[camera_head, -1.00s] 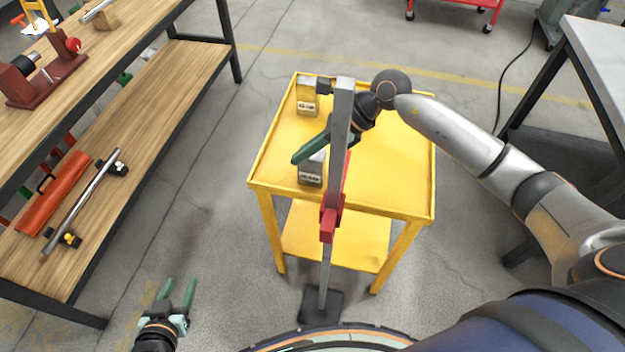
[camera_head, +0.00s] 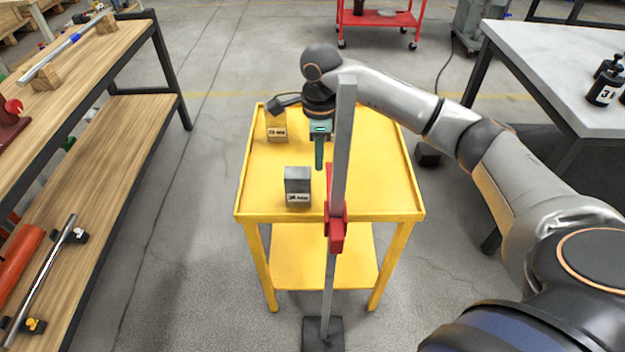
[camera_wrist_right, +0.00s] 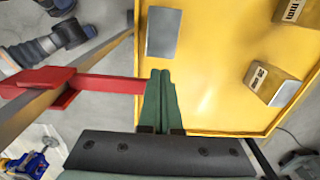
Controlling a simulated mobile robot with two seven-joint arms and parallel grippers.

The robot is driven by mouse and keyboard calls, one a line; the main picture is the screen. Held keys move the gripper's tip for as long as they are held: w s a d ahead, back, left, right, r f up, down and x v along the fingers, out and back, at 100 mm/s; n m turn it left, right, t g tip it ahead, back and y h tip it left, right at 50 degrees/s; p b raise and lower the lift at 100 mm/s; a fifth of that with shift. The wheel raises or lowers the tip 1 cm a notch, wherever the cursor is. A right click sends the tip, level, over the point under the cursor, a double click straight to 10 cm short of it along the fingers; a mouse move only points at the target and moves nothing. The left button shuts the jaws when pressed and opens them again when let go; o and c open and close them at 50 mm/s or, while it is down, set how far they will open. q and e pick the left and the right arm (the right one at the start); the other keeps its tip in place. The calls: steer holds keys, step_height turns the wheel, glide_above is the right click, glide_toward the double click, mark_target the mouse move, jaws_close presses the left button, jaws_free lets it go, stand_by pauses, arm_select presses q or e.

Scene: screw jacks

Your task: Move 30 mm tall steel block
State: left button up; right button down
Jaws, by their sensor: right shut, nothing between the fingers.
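A grey steel block (camera_head: 297,186) with a white label stands upright on the near part of the yellow cart top (camera_head: 385,190). The label is too small to read surely. Its flat grey top also shows in the right wrist view (camera_wrist_right: 163,32). My right gripper (camera_head: 320,165) points down over the cart, to the right of and behind this block, apart from it. In the right wrist view its green fingers (camera_wrist_right: 160,80) are together and empty. My left gripper is not seen.
A labelled block (camera_head: 276,128) stands farther back left on the cart. The wrist view shows another labelled block (camera_wrist_right: 270,82). A grey upright post (camera_head: 342,150) with a red clamp (camera_head: 336,220) stands at the cart's front, close to my right gripper. A wooden workbench (camera_head: 85,50) is at left.

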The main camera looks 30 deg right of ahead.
mark_target(300, 187)
step_height(300, 187, down, 10)
steer(key=shift+a+r+b, duration=0.1)
steer(key=shift+r+b, duration=0.05)
steer(key=shift+b, duration=0.2)
steer(key=w+a, duration=0.1)
steer(key=w+a+b, duration=0.1)
steer(key=a, duration=0.1)
steer(key=shift+a, duration=0.15)
steer(key=shift+w+a, duration=0.1)
steer(key=shift+a, duration=0.05)
steer(key=shift+r, duration=0.1)
